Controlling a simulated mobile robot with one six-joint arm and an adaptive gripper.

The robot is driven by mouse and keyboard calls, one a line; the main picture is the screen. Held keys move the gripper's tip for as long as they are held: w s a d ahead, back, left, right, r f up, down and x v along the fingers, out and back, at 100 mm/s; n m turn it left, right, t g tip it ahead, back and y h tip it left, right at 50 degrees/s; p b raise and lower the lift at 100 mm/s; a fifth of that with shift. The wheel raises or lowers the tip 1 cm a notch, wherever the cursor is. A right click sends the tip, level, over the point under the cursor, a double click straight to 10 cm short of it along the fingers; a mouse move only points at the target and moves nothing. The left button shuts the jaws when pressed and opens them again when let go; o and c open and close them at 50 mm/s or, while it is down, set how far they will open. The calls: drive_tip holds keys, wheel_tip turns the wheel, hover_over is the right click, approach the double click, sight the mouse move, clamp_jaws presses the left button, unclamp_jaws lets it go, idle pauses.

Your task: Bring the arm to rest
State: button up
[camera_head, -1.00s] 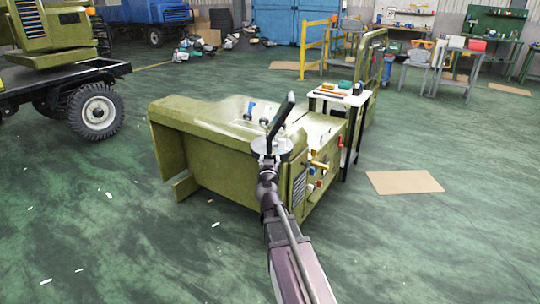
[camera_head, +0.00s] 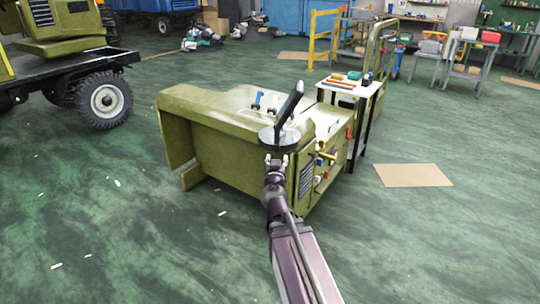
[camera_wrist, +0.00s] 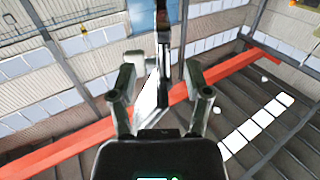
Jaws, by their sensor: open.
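My arm rises from the bottom of the head view, and my gripper (camera_head: 276,161) is at its upper end. It overlaps the front end of a green vehicle body (camera_head: 210,125) in the picture; whether it touches it I cannot tell. In the wrist view the two fingers of my gripper (camera_wrist: 160,85) stand apart, pointing up the picture. A dark upright bar with a pale shape beside it (camera_wrist: 162,45) shows between and beyond them; what it is I cannot tell. The roof fills the background there.
A dark lever on a round plate (camera_head: 280,137) appears just above my gripper. A small white table (camera_head: 348,90) with tools stands behind the body. A cardboard sheet (camera_head: 412,175) lies on the right. A truck (camera_head: 80,75) stands at the left. The front floor is mostly clear.

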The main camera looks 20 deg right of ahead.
drive_tip(key=w+a+n+t+y, duration=0.1)
drive_tip(key=w+a+n+y, duration=0.1)
drive_tip(key=a+n+y, duration=0.5)
drive_tip(key=s+a+f+n+g+y, duration=0.25)
drive_tip(key=a+f+g+y, duration=0.45)
drive_tip(key=a, duration=0.6)
drive_tip(key=s+d+f+m+g+h, duration=0.2)
drive_tip(key=s+f+g+h, duration=0.1)
drive_tip(key=s+f+g, duration=0.4)
drive_tip(key=s+d+f+m+g+h, duration=0.1)
drive_tip(key=s+f+m+g+h, duration=0.3)
drive_tip(key=s, duration=0.6)
wheel_tip(320, 180, up, 24)
drive_tip(key=n+t+y+p, duration=0.1)
drive_tip(key=n+p, duration=0.1)
drive_tip(key=p, duration=2.2)
drive_tip(key=shift+w+p, duration=0.2)
drive_tip(key=shift+p, duration=0.15)
